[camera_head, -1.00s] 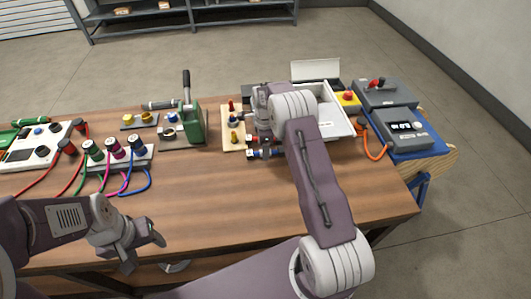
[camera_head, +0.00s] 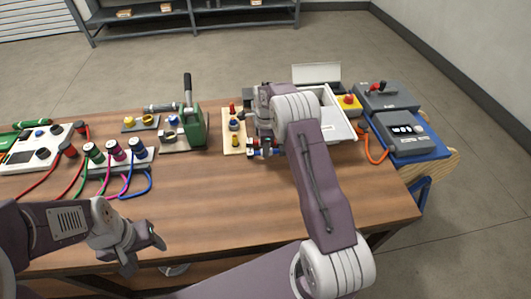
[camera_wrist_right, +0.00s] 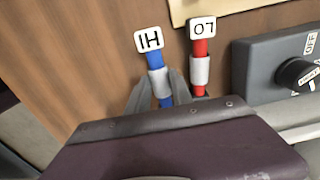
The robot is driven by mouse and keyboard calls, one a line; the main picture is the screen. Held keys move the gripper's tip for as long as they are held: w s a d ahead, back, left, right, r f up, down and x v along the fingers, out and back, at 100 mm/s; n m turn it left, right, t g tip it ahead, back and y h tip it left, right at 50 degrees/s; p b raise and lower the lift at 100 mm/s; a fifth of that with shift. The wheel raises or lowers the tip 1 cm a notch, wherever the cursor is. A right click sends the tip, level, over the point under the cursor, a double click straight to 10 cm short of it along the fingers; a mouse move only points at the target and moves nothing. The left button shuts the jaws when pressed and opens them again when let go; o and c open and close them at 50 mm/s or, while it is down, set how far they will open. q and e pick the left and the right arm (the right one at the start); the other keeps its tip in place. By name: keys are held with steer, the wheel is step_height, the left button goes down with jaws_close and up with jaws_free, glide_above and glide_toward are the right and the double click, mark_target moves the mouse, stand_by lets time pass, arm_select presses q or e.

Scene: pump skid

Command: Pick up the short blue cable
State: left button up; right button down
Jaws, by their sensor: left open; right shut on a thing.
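The short blue cable (camera_wrist_right: 155,62) has a white sleeve and a white tag reading HI at its end. In the right wrist view it stands between the fingers of my right gripper (camera_wrist_right: 160,98), which are shut on it. In the head view the right gripper (camera_head: 262,146) is low over the table, and the cable's blue end (camera_head: 252,153) shows beside it. The rest of the cable is hidden by the gripper and arm. My left gripper (camera_head: 140,252) is open and empty near the table's front edge.
A red cable (camera_wrist_right: 201,55) tagged LO stands close beside the blue one. A dark grey box with a black knob (camera_wrist_right: 295,72) is to its right. A wooden board with small fittings (camera_head: 234,144) lies left of the right gripper. The table's front middle is clear.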

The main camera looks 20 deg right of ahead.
step_height(320, 180, up, 16)
steer(key=p, duration=0.1)
steer(key=shift+f, duration=0.2)
